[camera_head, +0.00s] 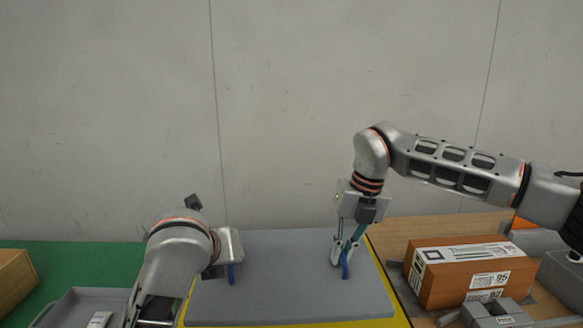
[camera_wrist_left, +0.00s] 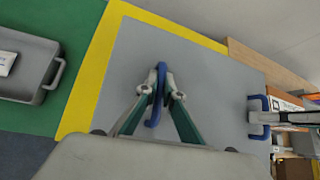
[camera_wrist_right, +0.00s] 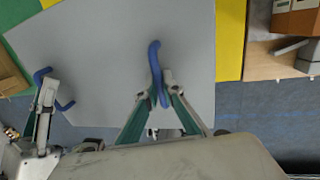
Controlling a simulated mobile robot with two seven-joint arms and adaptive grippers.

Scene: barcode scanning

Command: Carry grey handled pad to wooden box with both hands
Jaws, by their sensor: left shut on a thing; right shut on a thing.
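The grey pad (camera_head: 290,292) is a flat slab with two blue handles. It lies level over the yellow area; I cannot tell whether it is raised. My left gripper (camera_wrist_left: 160,92) is shut on the left blue handle (camera_wrist_left: 154,112); in the head view its arm partly hides this handle (camera_head: 231,274). My right gripper (camera_wrist_right: 158,92) is shut on the right blue handle (camera_wrist_right: 154,58), with its fingers pointing down in the head view (camera_head: 343,256). A brown box with white labels (camera_head: 434,280) stands right of the pad. Another brown, wood-like box (camera_head: 14,278) is cut off at the left edge.
A grey tray (camera_head: 75,302) holding a white labelled item (camera_head: 100,320) lies on the green surface (camera_head: 90,258) at left. Grey containers (camera_head: 495,312) stand at the front right. A yellow border (camera_wrist_left: 88,85) surrounds the pad. A plain wall (camera_head: 290,110) is behind.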

